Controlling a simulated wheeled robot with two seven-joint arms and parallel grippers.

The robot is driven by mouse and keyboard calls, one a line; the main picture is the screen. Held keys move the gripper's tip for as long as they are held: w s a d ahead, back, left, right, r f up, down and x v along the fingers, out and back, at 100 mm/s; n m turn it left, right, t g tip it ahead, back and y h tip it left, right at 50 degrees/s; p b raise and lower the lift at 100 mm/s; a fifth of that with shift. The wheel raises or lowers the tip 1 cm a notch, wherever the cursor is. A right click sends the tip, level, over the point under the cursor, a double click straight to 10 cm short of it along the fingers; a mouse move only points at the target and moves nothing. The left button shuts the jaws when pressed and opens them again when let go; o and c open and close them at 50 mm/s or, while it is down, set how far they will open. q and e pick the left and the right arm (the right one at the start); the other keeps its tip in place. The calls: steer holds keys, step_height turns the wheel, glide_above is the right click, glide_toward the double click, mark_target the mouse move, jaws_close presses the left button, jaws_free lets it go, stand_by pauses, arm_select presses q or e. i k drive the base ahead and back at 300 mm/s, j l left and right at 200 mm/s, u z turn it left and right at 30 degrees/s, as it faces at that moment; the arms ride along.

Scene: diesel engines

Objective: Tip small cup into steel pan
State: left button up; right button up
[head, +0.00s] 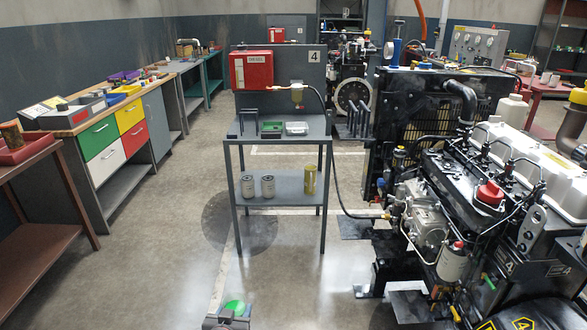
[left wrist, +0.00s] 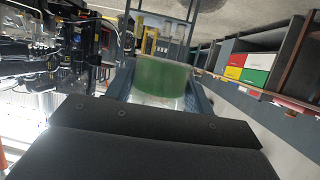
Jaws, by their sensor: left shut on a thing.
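My left gripper (head: 228,320) is at the bottom edge of the head view, in front of the grey cart. It is shut on a small clear cup (left wrist: 160,80) with green contents. In the left wrist view the cup sits between the two fingers, and the green shows through its wall. In the head view the green inside the cup (head: 235,306) shows from above. A shallow silvery pan (head: 297,128) lies on the cart's upper shelf, well beyond the gripper. My right gripper is not in view.
The grey cart (head: 243,143) also bears a green tray (head: 271,128) beside the pan, black upright holders and a red box (head: 251,70). Several canisters stand on its lower shelf. A diesel engine (head: 470,190) fills the right. Clear floor lies between gripper and cart.

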mark_target(298, 127)
steer(key=i+j, duration=0.15)
steer(key=i, duration=0.5)
steer(key=i+j+u, duration=0.1)
steer(key=i, duration=0.6)
steer(key=i+j, duration=0.2)
steer(key=i, duration=0.45)
